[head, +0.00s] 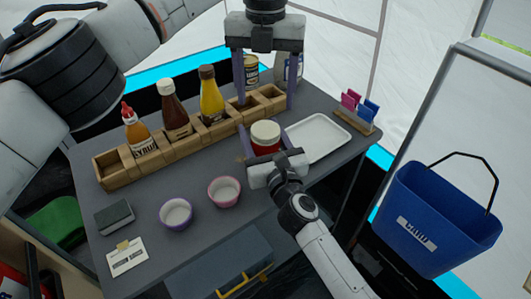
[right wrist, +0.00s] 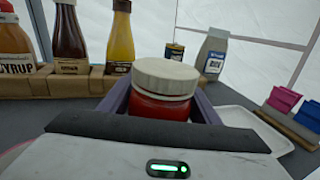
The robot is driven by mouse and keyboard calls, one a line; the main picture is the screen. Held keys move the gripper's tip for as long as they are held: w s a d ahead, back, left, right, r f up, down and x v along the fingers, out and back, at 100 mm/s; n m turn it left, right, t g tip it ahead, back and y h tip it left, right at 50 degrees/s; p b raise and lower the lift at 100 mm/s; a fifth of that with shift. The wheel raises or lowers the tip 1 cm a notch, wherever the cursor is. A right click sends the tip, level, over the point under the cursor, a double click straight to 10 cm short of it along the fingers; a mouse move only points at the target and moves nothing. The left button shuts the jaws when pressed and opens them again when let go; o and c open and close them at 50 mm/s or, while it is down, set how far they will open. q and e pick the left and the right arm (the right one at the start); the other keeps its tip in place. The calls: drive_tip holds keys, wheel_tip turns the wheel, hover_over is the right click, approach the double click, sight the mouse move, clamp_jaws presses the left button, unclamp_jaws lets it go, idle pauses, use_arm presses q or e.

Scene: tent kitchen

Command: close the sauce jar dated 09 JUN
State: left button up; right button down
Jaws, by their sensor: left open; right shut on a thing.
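A jar with red contents (head: 264,149) and an off-white lid (head: 265,132) stands upright near the middle of the table. The lid sits level on its top, with a pale band just under it in the right wrist view (right wrist: 165,77); I cannot tell how tight it is. No date is readable on it. My right gripper (head: 265,146) is shut on the jar's red body, one finger on each side. My left gripper (head: 266,103) points down, open and empty, above and behind the lid.
A wooden rack (head: 177,149) holds syrup and sauce bottles. A white tray (head: 341,136) lies right of the jar. Two bowls, purple (head: 176,225) and pink (head: 224,204), sit front left. A blue bin (head: 436,215) is right.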

sight(265, 129)
use_arm(q)
wheel_tip(265, 129, down, 8)
drive_tip(key=shift+r, duration=0.15)
use_arm(e)
drive_tip(key=shift+f, duration=0.1)
use_arm(q)
drive_tip(key=c, duration=1.1)
drive_tip(key=m, duration=0.8)
drive_tip(key=o, duration=1.3)
drive_tip(key=shift+c, duration=0.2)
wheel_tip(265, 129, up, 12)
